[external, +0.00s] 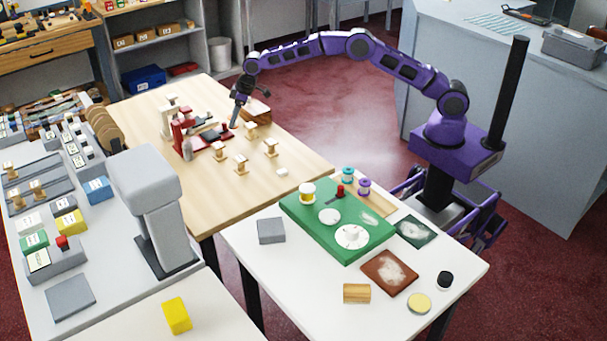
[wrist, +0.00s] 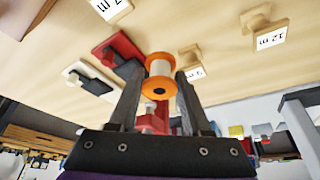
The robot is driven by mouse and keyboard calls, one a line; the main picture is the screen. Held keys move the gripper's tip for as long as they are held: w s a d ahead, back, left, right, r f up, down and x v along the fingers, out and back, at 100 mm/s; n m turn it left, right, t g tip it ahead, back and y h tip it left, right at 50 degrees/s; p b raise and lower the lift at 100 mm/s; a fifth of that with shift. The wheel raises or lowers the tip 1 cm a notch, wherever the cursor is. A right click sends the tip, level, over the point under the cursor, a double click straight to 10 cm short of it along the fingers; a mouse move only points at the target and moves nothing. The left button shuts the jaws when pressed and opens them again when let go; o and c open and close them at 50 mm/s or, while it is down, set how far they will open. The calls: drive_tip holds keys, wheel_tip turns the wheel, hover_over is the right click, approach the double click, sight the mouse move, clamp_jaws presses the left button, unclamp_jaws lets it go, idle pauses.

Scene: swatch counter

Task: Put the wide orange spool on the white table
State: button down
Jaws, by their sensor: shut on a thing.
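My gripper (wrist: 160,90) is shut on the wide orange spool (wrist: 158,88), which has orange flanges and a pale middle and sits between the two fingers in the wrist view. In the external view my gripper (external: 245,108) is over the far part of the wooden table; the spool cannot be made out there. A white table (external: 310,295) stands at the front right, nearest my base. It carries a green board (external: 372,236) and several small items.
A red stand (external: 181,137) and several wooden pegs with labels (external: 241,165) are on the wooden table (external: 300,150). On the white table are a grey block (external: 271,231), a brown mat (external: 376,268) and a wooden block (external: 357,293). Its front left is clear.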

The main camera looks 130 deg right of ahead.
sight(233, 148)
wheel_tip(233, 148, down, 9)
drive_tip(key=shift+r, duration=0.1)
idle(0.3)
drive_tip(key=shift+b, duration=0.3)
drive_tip(key=shift+f, duration=0.3)
drive_tip(key=shift+c, duration=1.8)
unclamp_jaws()
drive_tip(key=shift+r, duration=0.1)
drive_tip(key=shift+r, duration=0.4)
drive_tip(key=v, duration=1)
drive_tip(key=shift+r+p, duration=0.25)
drive_tip(key=shift+p, duration=0.05)
drive_tip(key=shift+s+a+r, duration=0.15)
drive_tip(key=shift+s+r, duration=0.1)
drive_tip(key=shift+r, duration=0.25)
drive_tip(key=shift+c, duration=1.1)
